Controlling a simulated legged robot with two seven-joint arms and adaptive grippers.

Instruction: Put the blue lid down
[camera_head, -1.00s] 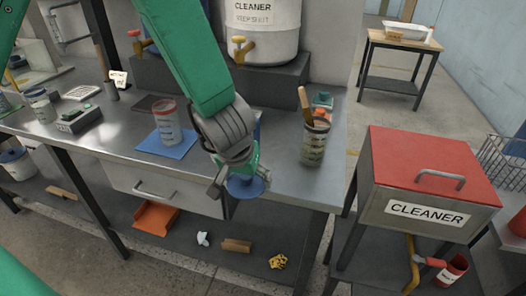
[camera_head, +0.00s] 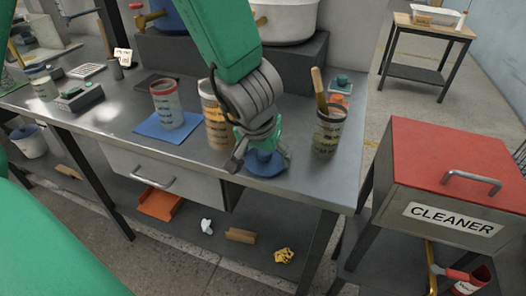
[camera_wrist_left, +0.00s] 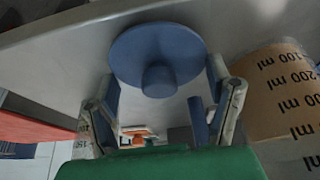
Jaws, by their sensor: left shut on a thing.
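The blue lid (camera_head: 265,166) is a round disc with a knob, near the front edge of the grey metal bench (camera_head: 110,130). My left gripper (camera_head: 262,152) is above it and shut on its knob. In the left wrist view the lid (camera_wrist_left: 135,52) shows with its knob between the fingers (camera_wrist_left: 160,105). I cannot tell whether the lid touches the bench. A beaker with orange-brown contents (camera_head: 216,125) stands just left of the gripper, partly hidden by it; its marked side (camera_wrist_left: 285,95) shows in the wrist view. My right gripper is not in view.
A marked container (camera_head: 166,105) stands on a blue mat (camera_head: 170,131) to the left. A cup with a wooden-handled tool (camera_head: 327,132) stands to the right. A red-topped cleaner box (camera_head: 450,155) is beyond the bench's right end. Bare bench lies between lid and cup.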

